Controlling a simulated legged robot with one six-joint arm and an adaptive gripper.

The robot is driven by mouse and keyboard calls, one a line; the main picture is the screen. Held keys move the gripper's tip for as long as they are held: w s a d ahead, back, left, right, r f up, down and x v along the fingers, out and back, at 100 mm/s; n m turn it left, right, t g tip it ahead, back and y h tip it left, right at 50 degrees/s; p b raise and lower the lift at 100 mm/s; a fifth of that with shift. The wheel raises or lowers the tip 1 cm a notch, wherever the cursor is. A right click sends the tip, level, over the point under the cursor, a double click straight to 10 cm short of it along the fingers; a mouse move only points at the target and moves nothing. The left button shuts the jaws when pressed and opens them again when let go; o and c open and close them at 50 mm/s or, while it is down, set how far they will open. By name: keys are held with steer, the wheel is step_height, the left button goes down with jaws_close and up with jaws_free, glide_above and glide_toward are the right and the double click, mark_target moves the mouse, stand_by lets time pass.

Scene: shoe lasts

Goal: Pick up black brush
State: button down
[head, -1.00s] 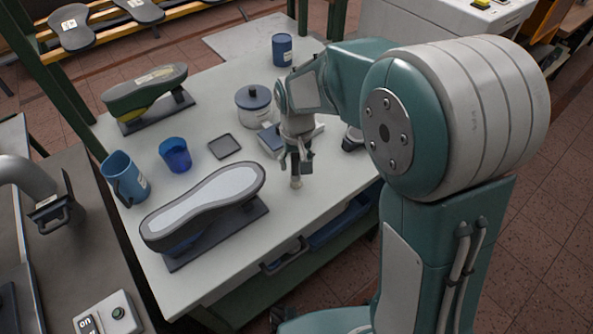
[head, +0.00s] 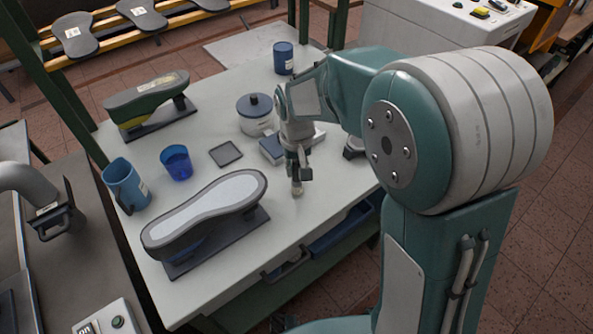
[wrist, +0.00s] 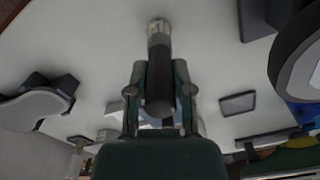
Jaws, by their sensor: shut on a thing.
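The black brush (wrist: 159,75) has a dark round handle and a pale end with a metal-like band. In the wrist view it lies between the two fingers of my gripper (wrist: 161,92), which is shut on its handle. In the head view my gripper (head: 299,168) points down over the right part of the white table (head: 235,232). The pale end of the brush (head: 297,190) shows below the fingers, at or very near the tabletop; I cannot tell whether it touches.
A shoe last sole-up on a stand (head: 205,212), a blue cup (head: 176,162), a blue jug (head: 125,185) and a small dark tray (head: 225,154) stand to the left. A lidded pot (head: 255,113) and a grey-blue box (head: 272,148) are close behind my gripper.

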step_height(320, 180, up, 3)
steer(key=shift+s+f, duration=0.1)
steer(key=shift+s, duration=0.05)
steer(key=s+d+r, duration=0.1)
steer(key=s+r, duration=0.8)
steer(key=s, duration=0.4)
steer(key=shift+s+r, duration=0.15)
steer(key=shift+s, duration=0.25)
stand_by(0.4)
